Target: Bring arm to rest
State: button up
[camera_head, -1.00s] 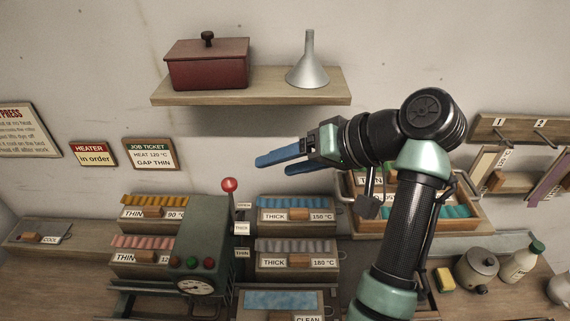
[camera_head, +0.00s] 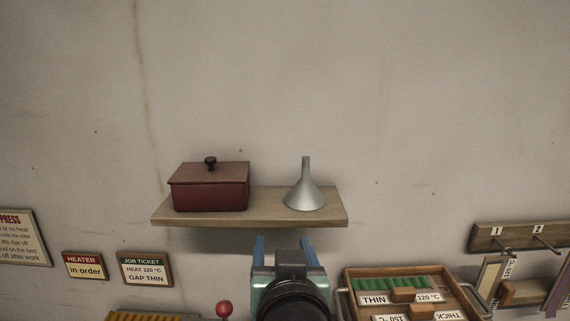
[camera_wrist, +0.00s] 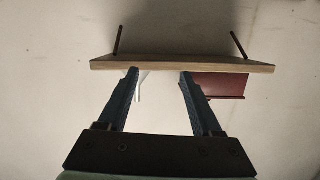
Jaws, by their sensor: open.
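My gripper (camera_head: 285,246) shows at the bottom middle of the head view, with its two blue fingers pointing at the wall, just below the wooden shelf (camera_head: 255,218). In the wrist view my gripper (camera_wrist: 160,72) has its fingers spread, with nothing between them. The shelf also shows there as a plank (camera_wrist: 180,62) beyond the fingertips. I cannot tell whether the fingertips touch it. The rest of my arm is mostly hidden below the head view.
A dark red lidded box (camera_head: 208,190) and a grey funnel (camera_head: 305,190) stand on the shelf. A wooden tray (camera_head: 352,290) with labelled compartments is at lower right. A hook rack (camera_head: 510,238) is at far right. A red knob (camera_head: 224,308) rises at lower left. The upper wall is bare.

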jog(key=s+r+t, duration=0.6)
jog(key=s+r, duration=0.1)
jog(key=r, duration=0.6)
jog(key=s+r+t+h+b, duration=0.1)
jog(key=s+r+t, duration=0.4)
jog(key=r, duration=0.9)
jog(key=s, duration=0.3)
jog(key=shift+d+r+t, duration=0.15)
jog(key=shift+d+t, duration=0.05)
jog(key=shift+t, duration=0.2)
